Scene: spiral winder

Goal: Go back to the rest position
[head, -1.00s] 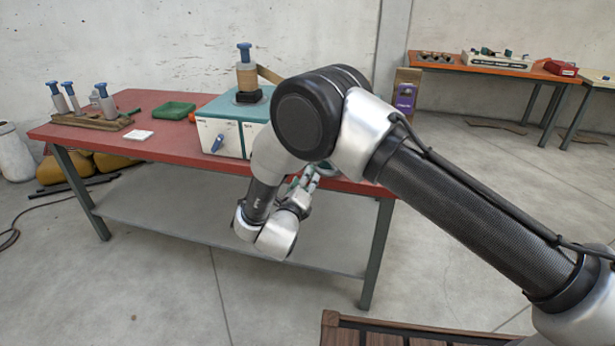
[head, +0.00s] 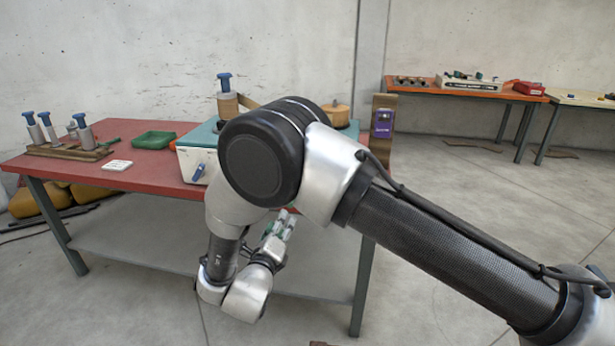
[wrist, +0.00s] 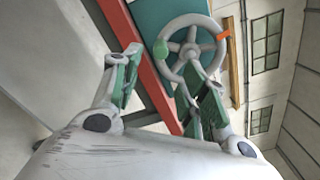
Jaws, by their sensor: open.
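My gripper (head: 282,232) hangs below and in front of the red table's front edge in the head view, with my arm folded above it. In the wrist view my gripper (wrist: 165,85) has its two green-padded fingers apart, with nothing between them. Past the fingers, the wrist view shows a grey handwheel (wrist: 190,48) with a green knob and an orange pointer, set on the teal machine (wrist: 158,14). The gripper appears clear of the wheel. In the head view my arm hides the wheel and much of the teal and white winder (head: 190,162).
The red table (head: 85,175) carries blue-topped tools in a wooden rack (head: 60,151), a green tray (head: 153,139) and a white card (head: 117,165). A purple-labelled device (head: 383,123) stands behind my arm. An orange bench (head: 440,91) is at the back right. Open floor lies right.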

